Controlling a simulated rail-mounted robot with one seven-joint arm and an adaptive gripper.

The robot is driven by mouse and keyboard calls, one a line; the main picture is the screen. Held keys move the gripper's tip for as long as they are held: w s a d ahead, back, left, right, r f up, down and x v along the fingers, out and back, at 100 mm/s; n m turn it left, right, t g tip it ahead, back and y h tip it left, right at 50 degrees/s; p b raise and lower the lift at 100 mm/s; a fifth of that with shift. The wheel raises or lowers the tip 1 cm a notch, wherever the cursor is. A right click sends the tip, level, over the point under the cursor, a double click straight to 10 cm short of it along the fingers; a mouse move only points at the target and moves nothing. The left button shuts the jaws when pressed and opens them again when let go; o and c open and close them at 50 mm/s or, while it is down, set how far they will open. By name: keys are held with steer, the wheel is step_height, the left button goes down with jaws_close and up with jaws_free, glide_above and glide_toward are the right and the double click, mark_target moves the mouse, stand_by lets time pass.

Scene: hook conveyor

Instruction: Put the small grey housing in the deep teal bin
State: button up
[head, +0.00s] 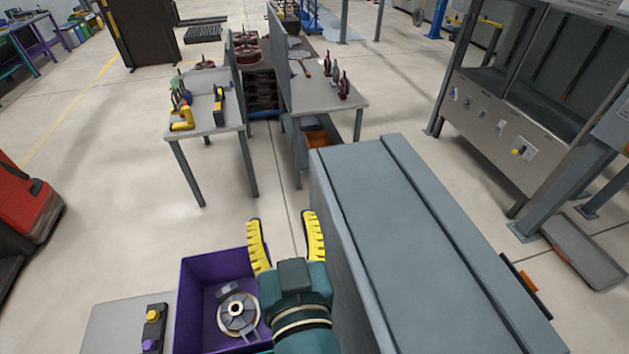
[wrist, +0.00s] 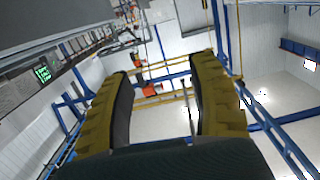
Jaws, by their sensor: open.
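A purple bin (head: 189,290) stands at the lower left of the head view. A grey housing with a round flange and a pale ring (head: 238,309) lies inside it, its right side close to my arm in the picture. My gripper (head: 286,230) is open and empty, its yellow fingers spread and apart from the housing, beyond it in the picture. In the wrist view my gripper (wrist: 160,70) also shows open with nothing between the fingers. I cannot make out a deep teal bin; a thin teal strip shows at the bottom edge beside my arm.
A long grey conveyor-like surface (head: 400,230) runs close on the right of my gripper. A grey panel (head: 110,325) with a small button box (head: 152,330) is left of the purple bin. Workbenches (head: 205,115) stand ahead, with open floor (head: 130,200) to the left.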

steer(key=s+d+r+t+h, duration=0.1)
steer(key=s+d+r+t, duration=0.2)
steer(key=r, duration=0.4)
steer(key=s+d+r+m+t+h, duration=0.1)
steer(key=s+d+r+t+h, duration=0.1)
steer(key=d+r, duration=0.3)
step_height(320, 180, up, 3)
steer(key=shift+s+d+r+m+t, duration=0.1)
steer(key=shift+s+d+m+t, duration=0.25)
steer(key=shift+s, duration=0.3)
step_height(320, 180, up, 10)
steer(key=p, duration=1)
